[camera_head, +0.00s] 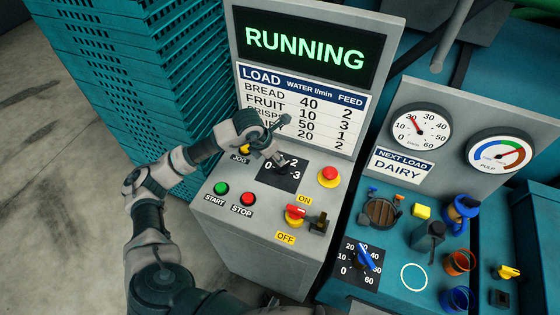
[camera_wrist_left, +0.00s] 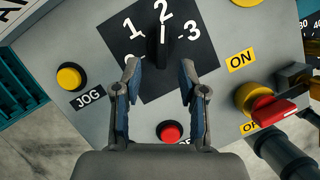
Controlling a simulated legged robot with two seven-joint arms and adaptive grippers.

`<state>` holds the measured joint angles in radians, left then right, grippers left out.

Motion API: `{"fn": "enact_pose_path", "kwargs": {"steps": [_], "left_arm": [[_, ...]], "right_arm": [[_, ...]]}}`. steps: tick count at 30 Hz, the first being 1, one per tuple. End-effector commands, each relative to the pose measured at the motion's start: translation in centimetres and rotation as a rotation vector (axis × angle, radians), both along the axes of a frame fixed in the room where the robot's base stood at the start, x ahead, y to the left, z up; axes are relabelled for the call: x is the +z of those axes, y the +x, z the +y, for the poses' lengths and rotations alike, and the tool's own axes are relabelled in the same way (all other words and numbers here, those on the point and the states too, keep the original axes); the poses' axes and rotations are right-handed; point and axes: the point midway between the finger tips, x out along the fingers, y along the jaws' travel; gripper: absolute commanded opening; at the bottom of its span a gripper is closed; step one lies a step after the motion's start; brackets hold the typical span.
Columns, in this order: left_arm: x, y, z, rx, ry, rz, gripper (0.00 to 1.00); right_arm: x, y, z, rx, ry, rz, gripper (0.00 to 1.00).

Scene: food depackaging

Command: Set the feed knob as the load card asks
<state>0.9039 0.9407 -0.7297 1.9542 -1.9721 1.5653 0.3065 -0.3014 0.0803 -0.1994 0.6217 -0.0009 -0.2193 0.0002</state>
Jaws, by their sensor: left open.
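The black feed knob (camera_wrist_left: 160,50) stands on a dark dial plate (camera_wrist_left: 202,65) with white numerals. Its white mark points to 2 in the left wrist view. My left gripper (camera_wrist_left: 158,88) is open, with its two fingers apart on either side of the line to the knob and nothing between them. In the head view my left gripper (camera_head: 273,158) is over the dial and hides part of it. The load card (camera_head: 300,112) lists bread, fruit, crisps and dairy with water and feed columns; its lower left is partly covered by my wrist. A sign (camera_head: 399,167) reads NEXT LOAD DAIRY.
The screen (camera_head: 308,47) reads RUNNING. Near the dial are a yellow JOG button (camera_wrist_left: 72,76), a red button (camera_head: 329,175), green start (camera_head: 222,187) and red stop (camera_head: 247,199) buttons, and a red ON/OFF switch (camera_head: 295,213). A blue-handled dial (camera_head: 365,257) is at lower right.

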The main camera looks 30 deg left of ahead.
Motion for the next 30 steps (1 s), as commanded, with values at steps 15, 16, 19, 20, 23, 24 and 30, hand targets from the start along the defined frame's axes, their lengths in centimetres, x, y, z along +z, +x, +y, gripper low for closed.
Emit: {"fn": "enact_pose_path", "kwargs": {"steps": [15, 16, 19, 20, 23, 24, 30], "left_arm": [[4.8, -1.6, 0.8, 0.000, 0.000, 0.000, 0.42], [4.8, -1.6, 0.8, 0.000, 0.000, 0.000, 0.42], [4.8, -1.6, 0.8, 0.001, 0.000, 0.000, 0.42], [4.8, -1.6, 0.8, 0.001, 0.000, 0.000, 0.42], [4.8, -1.6, 0.8, 0.001, 0.000, 0.000, 0.42], [4.8, -1.6, 0.8, 0.001, 0.000, 0.000, 0.42], [6.2, -1.6, 0.8, 0.000, 0.000, -0.002, 0.42]], "right_arm": [[0.0, 0.0, 0.0, 0.000, 0.001, 0.001, 0.40], [0.0, 0.0, 0.0, 0.000, 0.001, 0.000, 0.40], [0.0, 0.0, 0.0, 0.000, 0.000, 0.001, 0.40], [0.0, 0.0, 0.0, 0.000, 0.000, 0.001, 0.40], [0.0, 0.0, 0.1, 0.000, 0.001, 0.001, 0.40], [0.0, 0.0, 0.1, 0.000, 0.001, 0.001, 0.40], [1.3, 0.2, 0.1, -0.001, 0.001, -0.001, 0.40]]}}
